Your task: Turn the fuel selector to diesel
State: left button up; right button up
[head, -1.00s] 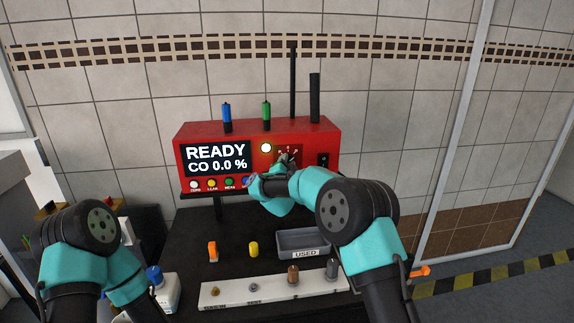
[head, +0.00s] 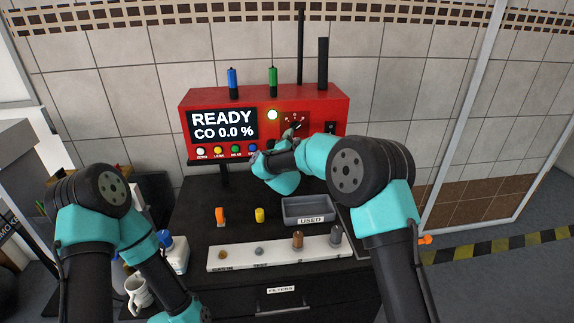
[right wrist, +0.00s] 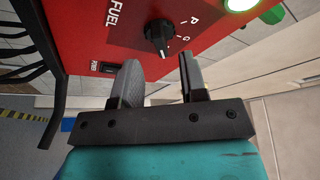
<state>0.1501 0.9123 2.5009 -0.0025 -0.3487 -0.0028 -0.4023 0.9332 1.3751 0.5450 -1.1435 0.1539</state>
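The fuel selector is a black knob (right wrist: 160,38) on the red panel marked FUEL, with letters such as P and G around it in the right wrist view. I cannot tell which mark its pointer is on. My right gripper (right wrist: 160,82) is open, with the knob ahead of the gap between its grey fingers and apart from them. In the head view, my right gripper (head: 291,133) is in front of the selector area and partly hides it. My left arm is at the lower left in the head view; its gripper is out of view.
The red analyser (head: 265,96) shows READY and CO 0.0 %. A lit round lamp (head: 272,114) and a black power switch (right wrist: 108,67) flank the knob. A USED tray (head: 309,220), small orange and yellow parts and a white strip of filters lie on the black top.

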jog(key=v, duration=1.3)
